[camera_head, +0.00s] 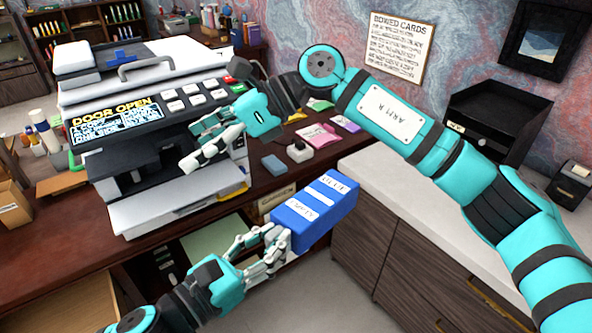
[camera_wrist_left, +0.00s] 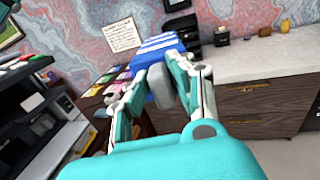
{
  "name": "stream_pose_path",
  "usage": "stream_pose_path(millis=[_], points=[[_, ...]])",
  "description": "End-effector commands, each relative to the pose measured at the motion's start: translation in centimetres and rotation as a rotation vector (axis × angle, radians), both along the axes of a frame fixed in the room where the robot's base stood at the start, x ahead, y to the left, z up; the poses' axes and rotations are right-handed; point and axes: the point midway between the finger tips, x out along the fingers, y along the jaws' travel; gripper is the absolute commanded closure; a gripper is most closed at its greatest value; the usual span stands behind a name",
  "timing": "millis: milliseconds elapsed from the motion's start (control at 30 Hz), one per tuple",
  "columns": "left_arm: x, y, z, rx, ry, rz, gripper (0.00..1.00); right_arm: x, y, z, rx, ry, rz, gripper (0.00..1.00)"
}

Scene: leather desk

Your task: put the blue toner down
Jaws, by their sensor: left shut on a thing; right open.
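The blue toner (camera_head: 322,218) is a blue box with white labels. My left gripper (camera_head: 277,243) is shut on its left end and holds it in the air in front of the desk's front edge. In the left wrist view the toner (camera_wrist_left: 157,46) shows beyond the fingers, which partly hide it. My right gripper (camera_head: 193,151) is open and empty, in front of the printer's control panel and open front.
The printer (camera_head: 170,213) stands on the dark red desk (camera_head: 28,222), its screen (camera_head: 117,119) reading "DOOR OPEN". Small coloured packets (camera_head: 318,136) and small blocks lie to its right. A pale counter (camera_head: 400,195) at the right has clear room.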

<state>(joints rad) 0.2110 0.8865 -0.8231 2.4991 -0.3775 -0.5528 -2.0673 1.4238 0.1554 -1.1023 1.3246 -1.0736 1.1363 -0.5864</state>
Motion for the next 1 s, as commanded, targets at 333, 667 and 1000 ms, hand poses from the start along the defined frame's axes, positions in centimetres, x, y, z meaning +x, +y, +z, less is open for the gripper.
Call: stream_pose_path(millis=[333,667,1000], points=[[0.0,0.0,0.1,-0.001,-0.003,-0.001,1.0,-3.7,-10.0,-4.5,-0.911,-0.781,0.567,0.06],[0.0,0.0,0.1,-0.001,-0.003,-0.001,1.0,-2.2,-15.0,-3.3,-1.233,-0.917,0.697,0.06],[0.0,0.0,0.1,-0.001,-0.003,-0.001,1.0,-0.6,-16.4,-8.7,-1.229,-0.914,0.697,0.06]])
